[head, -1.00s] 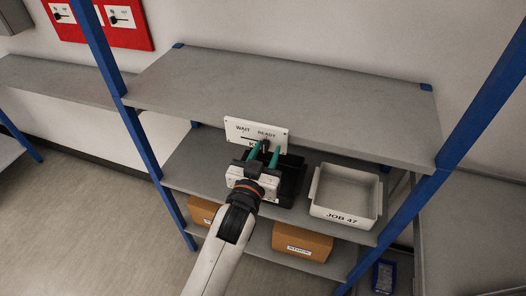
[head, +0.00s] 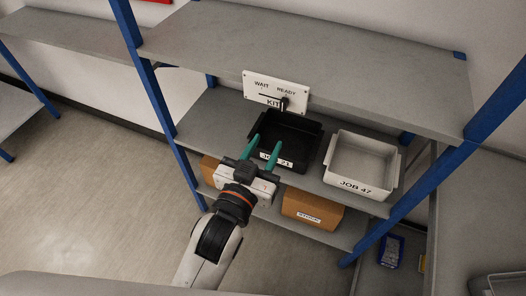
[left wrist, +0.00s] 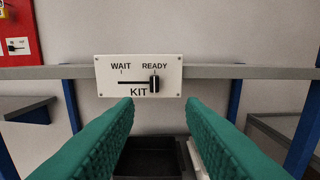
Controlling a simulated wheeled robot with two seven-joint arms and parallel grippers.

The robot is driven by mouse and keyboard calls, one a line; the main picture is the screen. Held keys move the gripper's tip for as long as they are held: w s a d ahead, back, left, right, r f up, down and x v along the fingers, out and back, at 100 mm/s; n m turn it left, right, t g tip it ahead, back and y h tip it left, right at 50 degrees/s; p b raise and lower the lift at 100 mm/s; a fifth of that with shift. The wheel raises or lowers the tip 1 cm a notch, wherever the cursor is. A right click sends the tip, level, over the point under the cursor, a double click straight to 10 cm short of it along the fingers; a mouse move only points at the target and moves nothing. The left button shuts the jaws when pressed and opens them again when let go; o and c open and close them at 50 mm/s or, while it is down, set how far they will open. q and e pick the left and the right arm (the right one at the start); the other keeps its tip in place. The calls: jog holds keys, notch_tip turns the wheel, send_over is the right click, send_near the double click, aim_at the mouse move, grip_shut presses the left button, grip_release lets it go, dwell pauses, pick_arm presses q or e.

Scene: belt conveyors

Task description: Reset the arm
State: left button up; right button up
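My left gripper (head: 262,150) has two green fingers standing apart with nothing between them. In the head view it is in front of the shelf, near the front of the black bin labelled JOB 21 or similar (head: 297,125), partly covering its label. A white KIT panel (head: 262,86) marked WAIT and READY hangs from the front edge of the upper shelf. Its dark slider knob stands at the READY end. In the left wrist view the panel (left wrist: 110,72) is straight ahead beyond the fingers (left wrist: 160,120), with the knob at READY. My right gripper is not in view.
A white bin labelled JOB 47 (head: 364,155) stands right of the black bin on the middle shelf. Cardboard boxes (head: 313,208) sit on the lower shelf. Blue uprights (head: 150,90) frame the rack. The floor at left (head: 80,190) is clear.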

pick_arm(q)
jog(key=shift+s, duration=0.25)
dwell(0.3)
notch_tip(320, 180, down, 21)
jog(key=m+g+y, duration=0.1)
jog(key=g, duration=0.4)
jog(key=s+a+f+g+y, duration=0.1)
jog(key=s+a+f+g, duration=0.15)
jog(key=f, duration=0.65)
jog(key=s+a+f+g+y, duration=0.1)
jog(key=s+a+f, duration=0.15)
jog(key=f, duration=0.65)
jog(key=s+a+f+n+g+y, duration=0.1)
jog(key=s+a+f+g, duration=0.45)
jog(key=s+f, duration=0.7)
jog(key=s+a+f, duration=0.3)
jog(key=s, duration=0.2)
jog(key=s+a+f+g+y, duration=0.1)
jog(key=s+a+f, duration=0.2)
jog(key=s, duration=0.3)
jog(key=s+a+f+n+g, duration=0.1)
jog(key=s+a+f, duration=0.1)
jog(key=s+a, duration=0.2)
jog(key=shift+s+f+y, duration=0.3)
jog(key=shift+s+f, duration=0.1)
jog(key=shift+s, duration=0.35)
